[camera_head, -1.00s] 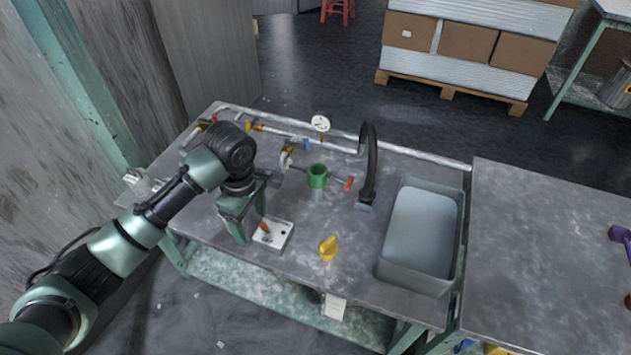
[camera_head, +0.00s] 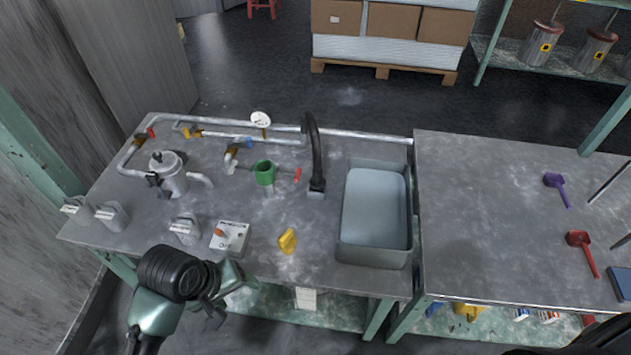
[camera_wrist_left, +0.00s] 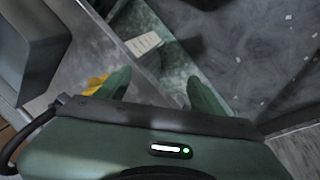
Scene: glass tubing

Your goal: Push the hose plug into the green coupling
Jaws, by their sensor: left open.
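The green coupling (camera_head: 264,172) is an upright ring at the back middle of the left bench, beside a small red handle. A curved black hose (camera_head: 313,150) rises from the bench right of it. I cannot make out a separate hose plug. My left gripper (camera_head: 232,298) is open and empty in front of the bench's front edge, well apart from the coupling. In the left wrist view its two fingers (camera_wrist_left: 160,88) are spread with nothing between them. My right gripper is not in view.
A yellow piece (camera_head: 288,241) and a switch box (camera_head: 230,237) lie near the front edge. A grey basin (camera_head: 347,248) takes the bench's right side. A metal pot (camera_head: 168,178) and pipes (camera_head: 360,136) stand at the left and back. The right table (camera_head: 480,220) has free room.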

